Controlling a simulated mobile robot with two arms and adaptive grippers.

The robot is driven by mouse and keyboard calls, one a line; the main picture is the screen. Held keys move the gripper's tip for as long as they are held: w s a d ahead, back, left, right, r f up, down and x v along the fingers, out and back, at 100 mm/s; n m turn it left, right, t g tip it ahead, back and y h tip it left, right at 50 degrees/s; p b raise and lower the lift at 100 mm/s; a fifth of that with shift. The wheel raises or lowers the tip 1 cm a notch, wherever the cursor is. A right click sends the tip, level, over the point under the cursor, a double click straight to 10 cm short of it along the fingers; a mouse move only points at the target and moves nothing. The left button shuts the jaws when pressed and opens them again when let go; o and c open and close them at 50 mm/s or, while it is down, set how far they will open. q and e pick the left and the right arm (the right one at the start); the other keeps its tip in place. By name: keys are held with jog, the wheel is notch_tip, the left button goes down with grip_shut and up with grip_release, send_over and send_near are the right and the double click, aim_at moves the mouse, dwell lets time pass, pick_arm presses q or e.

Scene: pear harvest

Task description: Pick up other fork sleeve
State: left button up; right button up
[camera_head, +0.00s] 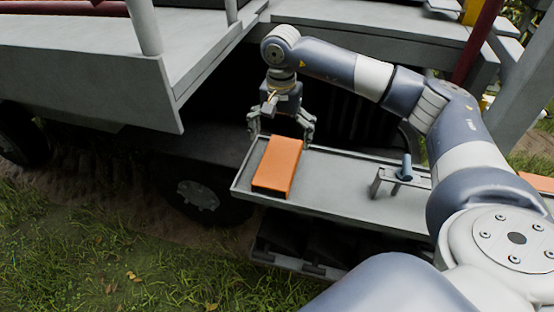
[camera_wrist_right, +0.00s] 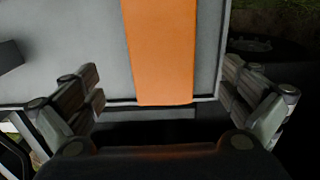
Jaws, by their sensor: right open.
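An orange fork sleeve (camera_head: 279,164), a long box shape with a dark near end, lies on the left part of a grey metal tray (camera_head: 340,205). My right gripper (camera_head: 281,138) is open at the sleeve's far end, its fingers apart on either side. In the right wrist view the sleeve (camera_wrist_right: 160,50) runs down between the two open fingers (camera_wrist_right: 160,98), touching neither. A second orange piece (camera_head: 537,182) shows at the right edge, mostly hidden behind my right arm. My left gripper is not in view.
A grey bracket with a blue cylindrical handle (camera_head: 404,168) stands on the tray right of the sleeve. A grey vehicle platform (camera_head: 90,65) overhangs at left. Dark wheels (camera_head: 200,195) and grass (camera_head: 110,255) lie below.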

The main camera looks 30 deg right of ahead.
aim_at(279, 160)
notch_tip(279, 160, down, 3)
jog(key=shift+r, duration=0.1)
jog(key=f, duration=0.2)
jog(key=a+f+p, duration=0.1)
jog(key=f, duration=0.1)
jog(key=shift+s+f, duration=0.15)
jog(key=shift+s, duration=0.05)
jog(key=shift+f, duration=0.45)
jog(key=c, duration=1.2)
